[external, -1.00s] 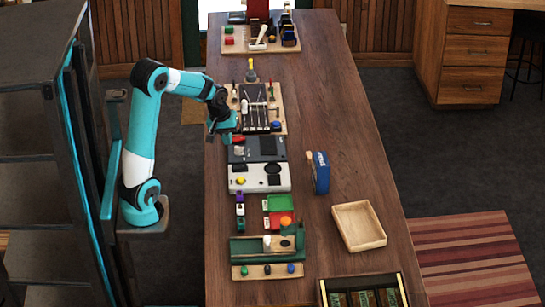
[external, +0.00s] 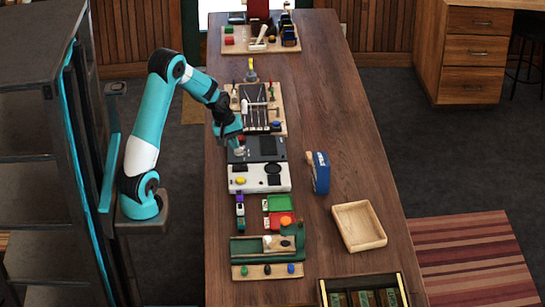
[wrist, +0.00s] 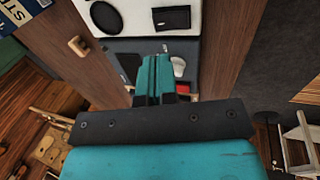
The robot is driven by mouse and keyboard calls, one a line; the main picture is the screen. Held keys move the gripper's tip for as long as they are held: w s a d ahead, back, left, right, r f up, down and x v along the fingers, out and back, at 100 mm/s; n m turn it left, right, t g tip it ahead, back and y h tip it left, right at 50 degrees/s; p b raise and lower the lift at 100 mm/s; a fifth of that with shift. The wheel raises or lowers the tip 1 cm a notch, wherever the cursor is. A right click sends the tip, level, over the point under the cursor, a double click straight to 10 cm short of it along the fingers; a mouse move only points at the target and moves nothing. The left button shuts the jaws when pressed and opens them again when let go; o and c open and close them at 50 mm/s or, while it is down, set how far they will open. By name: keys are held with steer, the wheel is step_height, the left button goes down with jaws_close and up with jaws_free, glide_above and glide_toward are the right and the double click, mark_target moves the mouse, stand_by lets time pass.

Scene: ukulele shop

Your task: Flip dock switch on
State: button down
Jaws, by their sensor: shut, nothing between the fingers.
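A dark grey flat unit (external: 268,146) lies on the bench, just behind a white unit (external: 262,181); it may be the dock. It also shows in the wrist view (wrist: 206,48), with a black slab (wrist: 129,66), a whitish rounded piece (wrist: 179,66) and a partly hidden red part (wrist: 185,90). I cannot tell which part is the switch. My gripper (external: 237,140) is shut and empty, above the left part of the grey unit. In the wrist view its fingertips (wrist: 155,60) point between the slab and the whitish piece. I cannot tell whether they touch anything.
A tool board (external: 281,95) lies behind the grey unit. A blue box (external: 321,172) stands to the right, and an empty wooden tray (external: 340,225) is nearer the front. The right side of the bench is mostly clear.

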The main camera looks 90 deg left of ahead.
mark_target(240, 166)
steer(key=p+x, duration=0.1)
steer(key=x, duration=0.7)
steer(key=shift+f+p, duration=0.1)
steer(key=shift+p, duration=0.3)
steer(key=shift+w+f+g, duration=0.15)
steer(key=shift+f+g, duration=0.1)
steer(key=shift+g, duration=0.05)
steer(key=shift+s+r, duration=0.2)
steer(key=shift+s, duration=0.65)
steer(key=shift+p, duration=0.3)
steer(key=shift+r+p, duration=0.3)
steer(key=shift+r, duration=0.05)
steer(key=v, duration=1.3)
steer(key=shift+s, duration=0.45)
